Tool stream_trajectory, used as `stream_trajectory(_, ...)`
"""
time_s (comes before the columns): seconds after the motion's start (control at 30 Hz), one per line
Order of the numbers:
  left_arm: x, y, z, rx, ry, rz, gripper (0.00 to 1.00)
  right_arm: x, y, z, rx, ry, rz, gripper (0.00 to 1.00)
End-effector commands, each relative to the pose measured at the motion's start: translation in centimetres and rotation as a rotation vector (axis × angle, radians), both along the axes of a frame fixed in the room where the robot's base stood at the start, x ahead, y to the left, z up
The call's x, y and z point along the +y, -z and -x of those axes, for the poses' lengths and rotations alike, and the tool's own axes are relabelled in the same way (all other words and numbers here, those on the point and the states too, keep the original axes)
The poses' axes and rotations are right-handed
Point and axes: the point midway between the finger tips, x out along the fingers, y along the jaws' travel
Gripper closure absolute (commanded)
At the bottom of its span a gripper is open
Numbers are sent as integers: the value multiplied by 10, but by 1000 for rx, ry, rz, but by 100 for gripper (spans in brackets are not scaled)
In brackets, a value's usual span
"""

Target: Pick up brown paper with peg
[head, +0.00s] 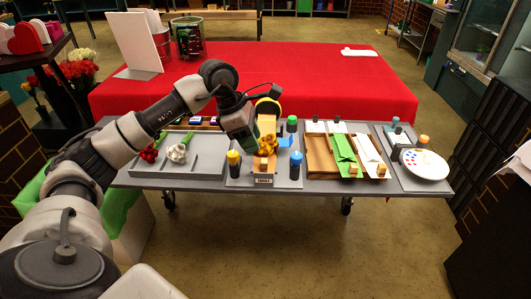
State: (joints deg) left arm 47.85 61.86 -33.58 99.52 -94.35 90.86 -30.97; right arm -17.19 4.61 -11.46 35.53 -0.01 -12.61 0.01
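A tan-brown sheet (264,153), apparently the brown paper, is at the middle grey mat, with a small wooden peg (263,163) at its front. Yellow flowers show against it; I cannot tell whether it lies flat or is wrapped around them. My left gripper (250,134) is just left of and above it, partly hidden by its own wrist. I cannot tell whether its fingers are open or touch anything. My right gripper is not in view.
A yellow bottle (233,160) and a blue bottle (296,165) flank the middle mat. A grey tray (150,172) with red and white flowers is left. A paint palette (425,164) is right.

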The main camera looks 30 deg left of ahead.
Motion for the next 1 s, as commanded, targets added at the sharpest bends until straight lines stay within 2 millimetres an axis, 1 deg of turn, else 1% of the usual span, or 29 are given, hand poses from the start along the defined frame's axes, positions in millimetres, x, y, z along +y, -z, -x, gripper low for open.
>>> stream_trajectory(0.03, -3, 7, -1, 2, 0, 1, 62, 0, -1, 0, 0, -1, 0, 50)
stream_trajectory(0.1, -5, 13, -3, 1, -1, 2, 62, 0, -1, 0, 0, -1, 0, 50)
stream_trajectory(0.27, -8, 20, -5, -1, 0, 3, 62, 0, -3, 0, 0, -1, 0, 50)
stream_trajectory(0.37, -11, 29, -7, 1, 0, 3, 62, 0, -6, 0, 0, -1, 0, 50)
stream_trajectory(0.6, -22, 61, -15, -1, 1, 4, 62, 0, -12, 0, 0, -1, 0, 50)
stream_trajectory(0.7, -23, 66, -16, -2, -1, 4, 62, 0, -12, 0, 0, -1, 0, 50)
stream_trajectory(0.83, -23, 65, -16, -3, 0, 3, 62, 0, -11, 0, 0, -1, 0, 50)
stream_trajectory(0.87, -23, 65, -16, -3, 0, 3, 63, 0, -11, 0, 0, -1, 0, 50)
stream_trajectory(1.0, -23, 65, -16, -3, 0, 3, 85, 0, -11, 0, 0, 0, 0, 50)
